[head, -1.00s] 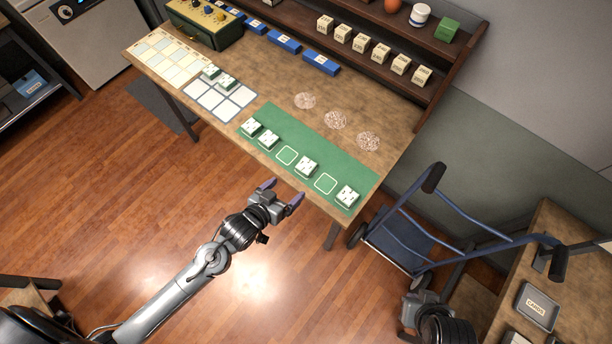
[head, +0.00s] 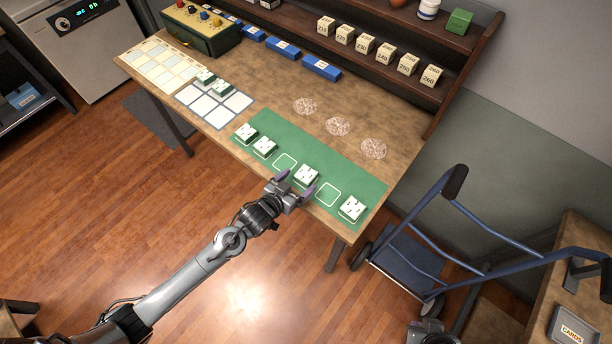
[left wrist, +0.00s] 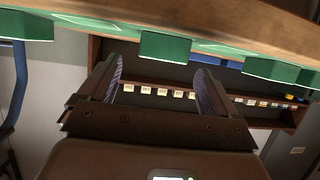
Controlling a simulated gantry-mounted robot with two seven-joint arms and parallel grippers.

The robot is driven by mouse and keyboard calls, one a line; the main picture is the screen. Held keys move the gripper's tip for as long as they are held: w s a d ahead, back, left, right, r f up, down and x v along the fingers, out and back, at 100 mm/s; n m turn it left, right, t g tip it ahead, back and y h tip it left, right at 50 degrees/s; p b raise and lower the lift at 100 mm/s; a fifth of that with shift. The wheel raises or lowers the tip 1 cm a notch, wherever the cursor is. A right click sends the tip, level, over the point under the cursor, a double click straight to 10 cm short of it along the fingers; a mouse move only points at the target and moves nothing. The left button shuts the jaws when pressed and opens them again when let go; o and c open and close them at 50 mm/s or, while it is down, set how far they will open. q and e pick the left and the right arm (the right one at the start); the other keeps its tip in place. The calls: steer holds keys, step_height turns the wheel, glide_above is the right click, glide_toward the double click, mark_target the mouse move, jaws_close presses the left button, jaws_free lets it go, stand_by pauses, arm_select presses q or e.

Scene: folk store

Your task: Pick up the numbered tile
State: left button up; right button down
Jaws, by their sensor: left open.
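A row of white-topped green tiles with dark marks stands on the green mat (head: 335,166): two at the left (head: 245,133) (head: 264,147), one in the middle (head: 306,174), one at the right (head: 352,208). Their numbers are too small to read. My left gripper (head: 295,186) is open and empty at the table's front edge, just in front of the middle tile. In the left wrist view, a green tile side (left wrist: 165,46) shows beyond and between the spread fingers (left wrist: 160,85), apart from them. Part of what seems my right gripper (head: 427,331) shows at the bottom edge.
White outlined slots (head: 285,163) (head: 328,195) on the mat are empty. A white grid card (head: 214,104) holds two more tiles (head: 220,89). Three speckled discs (head: 338,126) lie behind the mat. A shelf (head: 400,75) stands behind. A blue cart (head: 410,255) is right of the table.

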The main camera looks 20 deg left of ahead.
mark_target(304, 177)
arm_select(q)
steer(key=shift+b+x, duration=0.3)
steer(key=shift+x, duration=2.45)
steer(key=shift+s+a+f, duration=0.1)
steer(key=shift+f, duration=0.05)
steer(key=c, duration=1.2)
